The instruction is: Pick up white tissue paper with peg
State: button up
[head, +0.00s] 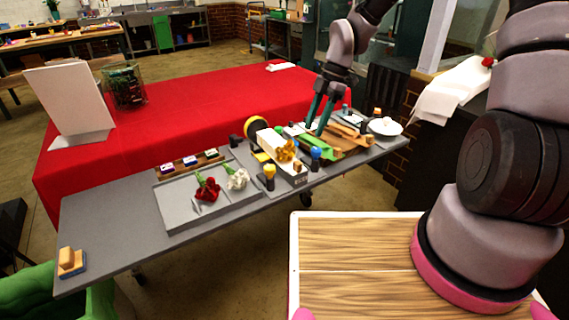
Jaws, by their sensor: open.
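My gripper (317,126) hangs pointing down over the crowded right part of the grey table (110,225). Its two dark teal fingers are apart, and I see nothing held between them. Their tips are close to a cluster of small items, among them a green piece (318,142) and brown wooden pieces (345,136). Small white pieces (293,130) lie just left of the fingertips. I cannot tell which white piece is the tissue paper, and no peg can be made out at this size. The fingers partly hide the items behind them.
A grey tray (180,210) holds a red flower (208,188) and a white flower (237,179). A white box (275,148) with yellow flowers stands left of my gripper. A white dish (385,127) is at right. The red-covered table (200,105) behind is mostly clear.

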send_over(298, 162)
jog(key=w+d, duration=0.1)
jog(key=d, duration=0.1)
notch_tip(298, 162, down, 5)
jog(key=x, duration=0.5)
jog(key=shift+f, duration=0.35)
grip_shut()
dwell(0.9)
